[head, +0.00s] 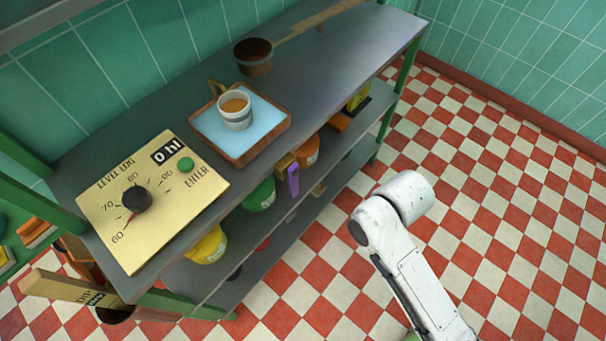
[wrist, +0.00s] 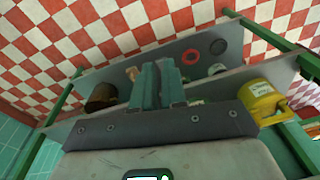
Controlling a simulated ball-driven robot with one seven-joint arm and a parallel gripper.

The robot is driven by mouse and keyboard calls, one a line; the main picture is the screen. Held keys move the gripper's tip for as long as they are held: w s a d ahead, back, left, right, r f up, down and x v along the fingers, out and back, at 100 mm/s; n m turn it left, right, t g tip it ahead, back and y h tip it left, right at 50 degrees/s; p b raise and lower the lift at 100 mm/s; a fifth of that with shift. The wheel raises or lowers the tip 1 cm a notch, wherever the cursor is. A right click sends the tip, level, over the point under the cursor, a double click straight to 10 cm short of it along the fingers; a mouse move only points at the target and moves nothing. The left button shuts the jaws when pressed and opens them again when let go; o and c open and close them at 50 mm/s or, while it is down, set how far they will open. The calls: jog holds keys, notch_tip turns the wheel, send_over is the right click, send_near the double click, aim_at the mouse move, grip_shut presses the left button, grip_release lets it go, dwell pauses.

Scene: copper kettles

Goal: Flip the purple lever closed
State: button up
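The purple lever (head: 293,180) shows in the head view just below the front edge of the upper shelf, pointing roughly downward. It sits by a small tan-brown fitting (head: 285,161), between a green and an orange container. I cannot make out the lever in the wrist view.
The upper shelf (head: 330,75) carries a dial panel (head: 165,205), a tray (head: 282,127) with a cup (head: 235,110), and a long-handled copper pot (head: 253,57). Yellow (head: 207,246), green (head: 260,194) and orange (head: 306,150) containers stand below. The checkered floor (head: 500,190) at right is open.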

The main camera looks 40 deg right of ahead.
aim_at(294, 182)
jog(key=w+d+r+y+p, duration=0.1)
jog(key=w, duration=0.2)
jog(key=w+d+r+n+y+p, duration=0.1)
jog(key=w+r, duration=0.1)
jog(key=w, duration=0.1)
jog(key=w+d+r+t+y+p, duration=0.1)
jog(key=w+r, duration=0.1)
jog(key=w, duration=0.2)
jog(key=shift+w+r, duration=0.1)
grip_shut()
jog(key=w+d+r+n+t+y+p, duration=0.1)
jog(key=w+d+r+n+y+p, duration=0.1)
jog(key=w+d+r, duration=0.3)
jog(key=shift+w+r+t+y, duration=0.3)
jog(key=shift+w+r+y, duration=0.15)
jog(key=shift+r, duration=0.25)
jog(key=shift+w, duration=0.1)
jog(key=w+a+f+p, duration=0.2)
jog(key=a+f, duration=0.6)
jog(key=a, duration=0.1)
jog(key=shift+w, duration=0.1)
jog(key=shift+a, duration=0.15)
